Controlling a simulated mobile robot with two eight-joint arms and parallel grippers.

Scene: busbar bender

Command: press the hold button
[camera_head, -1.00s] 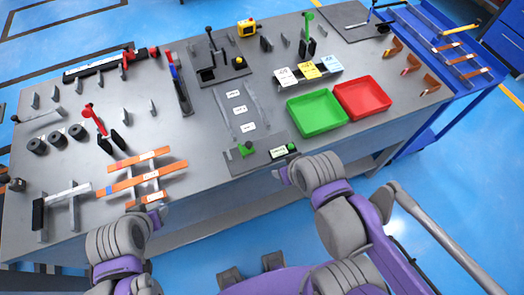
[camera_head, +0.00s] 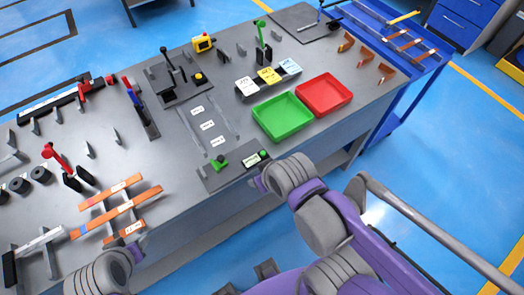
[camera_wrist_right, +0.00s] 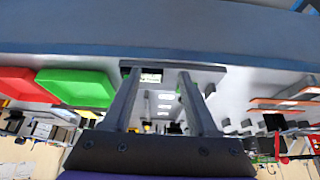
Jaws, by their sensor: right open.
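I cannot read which control is marked hold. My right gripper (camera_head: 257,184) is just in front of this plate, apart from the button. In the right wrist view my right gripper (camera_wrist_right: 157,82) is open and empty, with the display (camera_wrist_right: 150,77) showing between its fingers. My left gripper (camera_head: 136,251) is by the front edge near the orange bars; its fingers are too small to judge.
Green tray (camera_head: 282,117) and red tray (camera_head: 324,94) stand right of the plate. A lever fixture with a yellow button (camera_head: 198,76) and a yellow box with a red button (camera_head: 203,43) stand farther back. Orange bars (camera_head: 118,207) lie on a rack at left.

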